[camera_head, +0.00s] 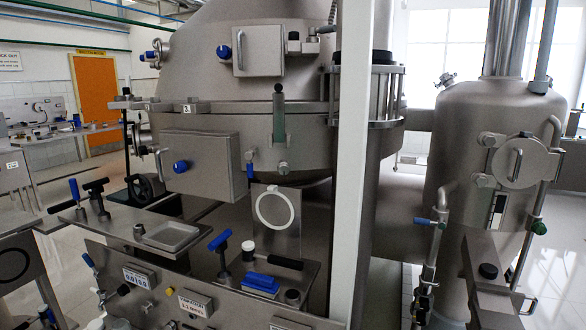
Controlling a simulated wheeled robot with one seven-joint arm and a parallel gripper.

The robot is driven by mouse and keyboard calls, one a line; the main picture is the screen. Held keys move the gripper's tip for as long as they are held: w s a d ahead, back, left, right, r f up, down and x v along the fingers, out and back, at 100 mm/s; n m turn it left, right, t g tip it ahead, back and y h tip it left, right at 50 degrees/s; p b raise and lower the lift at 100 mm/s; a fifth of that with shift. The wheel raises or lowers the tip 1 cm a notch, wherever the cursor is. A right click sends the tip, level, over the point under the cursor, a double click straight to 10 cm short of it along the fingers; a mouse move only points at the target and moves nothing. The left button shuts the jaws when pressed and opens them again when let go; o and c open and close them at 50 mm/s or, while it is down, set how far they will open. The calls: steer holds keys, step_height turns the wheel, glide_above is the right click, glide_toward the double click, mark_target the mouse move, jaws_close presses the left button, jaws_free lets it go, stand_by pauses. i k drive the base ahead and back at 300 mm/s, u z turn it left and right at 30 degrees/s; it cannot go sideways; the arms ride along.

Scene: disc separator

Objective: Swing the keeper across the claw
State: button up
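I cannot tell for sure which part is the keeper or the claw. An upright grey-green lever (279,112) with a dark knob stands against the rim of the big steel separator bowl (240,127), with a small fitting below it. A block labelled 2 (195,106) sits on the bowl's rim at the left. My gripper is not in view, and nothing is seen held.
A white vertical post (357,160) stands in front of the bowl's right side. A box with a blue knob (196,166) juts out at the left. A bench panel (180,285) with tools fills the lower left. A steel tank (485,140) stands at the right.

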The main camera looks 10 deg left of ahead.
mark_target(249, 155)
steer(key=z, duration=0.1)
steer(key=k, duration=1.05)
steer(key=u, duration=0.6)
steer(key=i, duration=1)
steer(key=z, duration=0.05)
